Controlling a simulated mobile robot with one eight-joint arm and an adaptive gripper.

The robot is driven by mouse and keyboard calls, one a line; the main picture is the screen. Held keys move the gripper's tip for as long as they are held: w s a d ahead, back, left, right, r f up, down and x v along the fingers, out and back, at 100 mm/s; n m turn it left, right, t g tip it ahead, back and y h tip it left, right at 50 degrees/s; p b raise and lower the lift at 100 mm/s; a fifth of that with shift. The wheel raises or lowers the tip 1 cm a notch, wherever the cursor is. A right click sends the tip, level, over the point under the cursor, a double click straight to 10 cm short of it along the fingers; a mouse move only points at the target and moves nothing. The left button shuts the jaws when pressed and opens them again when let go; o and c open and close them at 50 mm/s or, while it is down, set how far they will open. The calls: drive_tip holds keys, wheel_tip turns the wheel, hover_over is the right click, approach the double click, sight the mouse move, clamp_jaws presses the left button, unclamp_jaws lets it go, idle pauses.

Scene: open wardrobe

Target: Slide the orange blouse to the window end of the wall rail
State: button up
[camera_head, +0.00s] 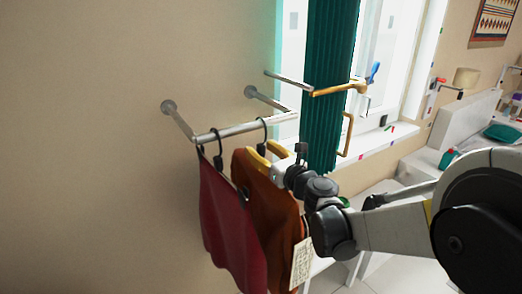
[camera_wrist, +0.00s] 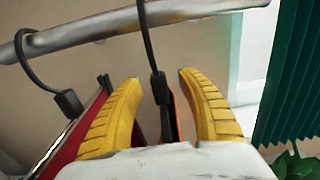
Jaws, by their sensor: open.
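The orange blouse (camera_head: 272,205) hangs from the metal wall rail (camera_head: 236,130) by a dark hook (camera_head: 265,130). In the wrist view its hook (camera_wrist: 154,55) passes over the rail (camera_wrist: 100,28) and runs down between my two yellow fingers. My gripper (camera_head: 268,152) is at the top of the blouse, just below the rail. The fingers stand apart, one on each side of the hook (camera_wrist: 160,100), with gaps on both sides. Most of the blouse is hidden in the wrist view by my gripper.
A dark red garment (camera_head: 230,215) hangs close to the left of the blouse; its hook (camera_wrist: 45,75) is left of my fingers. A green curtain (camera_head: 327,90) and the window (camera_head: 385,70) are to the right. Another rail with a wooden hanger (camera_head: 335,90) is beyond.

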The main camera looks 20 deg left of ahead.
clamp_jaws()
drive_tip(key=w+d, duration=0.4)
drive_tip(key=w, duration=0.1)
drive_tip(key=shift+w+d+b, duration=0.15)
drive_tip(key=shift+d+b, duration=0.1)
drive_tip(key=shift+b, duration=0.05)
drive_tip(key=shift+c, duration=0.8)
unclamp_jaws()
drive_tip(key=shift+d, duration=0.1)
drive_tip(key=v, duration=1.2)
